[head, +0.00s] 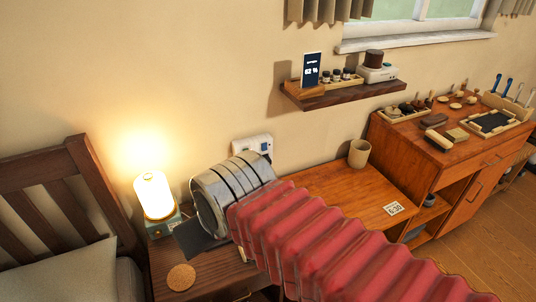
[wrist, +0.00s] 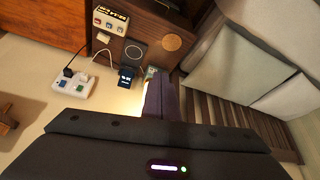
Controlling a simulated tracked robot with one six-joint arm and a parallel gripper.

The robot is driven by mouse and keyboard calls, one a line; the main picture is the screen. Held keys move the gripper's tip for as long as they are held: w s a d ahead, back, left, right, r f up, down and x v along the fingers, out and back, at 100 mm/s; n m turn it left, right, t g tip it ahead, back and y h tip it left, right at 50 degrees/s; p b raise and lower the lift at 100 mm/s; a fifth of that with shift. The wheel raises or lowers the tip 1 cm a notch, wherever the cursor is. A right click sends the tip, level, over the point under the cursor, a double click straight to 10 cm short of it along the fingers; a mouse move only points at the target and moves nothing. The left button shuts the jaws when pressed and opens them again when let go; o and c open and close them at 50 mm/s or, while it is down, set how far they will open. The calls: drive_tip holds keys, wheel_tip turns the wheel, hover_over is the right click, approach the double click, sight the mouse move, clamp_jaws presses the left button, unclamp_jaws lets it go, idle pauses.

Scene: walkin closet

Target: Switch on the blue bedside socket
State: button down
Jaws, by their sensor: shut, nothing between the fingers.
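A white socket panel (head: 252,146) is on the wall above the bedside table, partly hidden by my arm. A pale box (wrist: 110,20) with lettering and small coloured parts, one blue, also shows there. Which is the bedside socket, and its switch state, I cannot tell. My gripper (wrist: 160,98) is shut and empty, apart from both, near the lamp side of the table. In the head view my arm mostly hides it.
A lit lamp (head: 154,195) stands on a teal base near the bed (head: 60,190). A cork coaster (head: 181,277) lies on the bedside table. A round black pad (wrist: 135,51) and a phone (wrist: 127,76) lie nearby. A shelf (head: 345,93) juts from the wall.

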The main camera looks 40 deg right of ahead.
sight(265, 150)
drive_tip(key=shift+w, duration=0.15)
drive_tip(key=w+d+f+n+t+h, duration=0.2)
drive_tip(key=w+d+f+n, duration=0.1)
drive_tip(key=w+d, duration=0.85)
drive_tip(key=w+d+f+n+t+h, duration=0.2)
drive_tip(key=w+d+f+n+t, duration=0.15)
drive_tip(key=w+d, duration=0.8)
drive_tip(key=s+d+f+n+t, duration=0.2)
drive_tip(key=d+f+n+t, duration=0.3)
drive_tip(key=d+f, duration=1)
drive_tip(key=d+n, duration=0.2)
drive_tip(key=n, duration=0.1)
drive_tip(key=shift+s+h, duration=0.2)
drive_tip(key=shift+h, duration=0.1)
drive_tip(key=shift+w+d+f, duration=0.1)
drive_tip(key=shift+w, duration=0.05)
drive_tip(key=x, duration=1.4)
drive_tip(key=shift+f, duration=0.1)
